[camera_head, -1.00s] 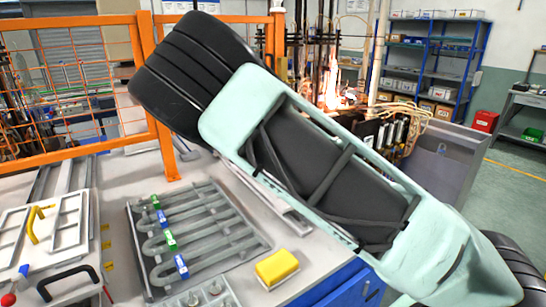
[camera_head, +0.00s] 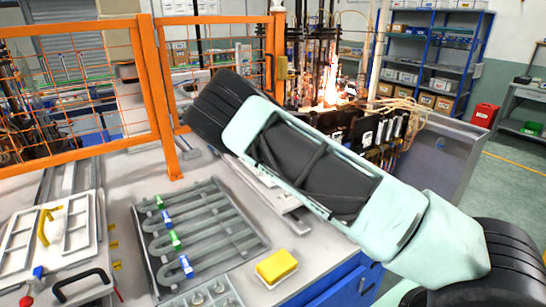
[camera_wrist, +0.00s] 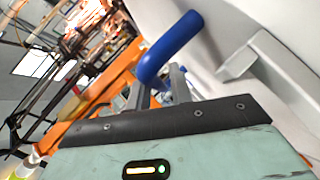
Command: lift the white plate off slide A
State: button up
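A white plate (camera_head: 62,258) with a yellow handle (camera_head: 45,227) lies on rails at the left of the bench in the head view. No letter marking slide A is readable. My gripper's fingers are hidden in the head view, behind my arm. In the wrist view my gripper (camera_wrist: 160,88) shows two grey fingers with a gap between them. A bent blue bar (camera_wrist: 172,45) overlaps the fingertips. I cannot tell whether they grip it. The white plate with the yellow handle is well to the left of my arm.
A grey tray of bent tubes (camera_head: 205,240) and a yellow block (camera_head: 277,266) lie on the bench. A black handle (camera_head: 82,280) is at front left. An orange mesh fence (camera_head: 158,100) stands behind. A flame (camera_head: 330,90) burns at the back.

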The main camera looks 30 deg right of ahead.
grip_shut()
jog(key=shift+r, duration=0.1)
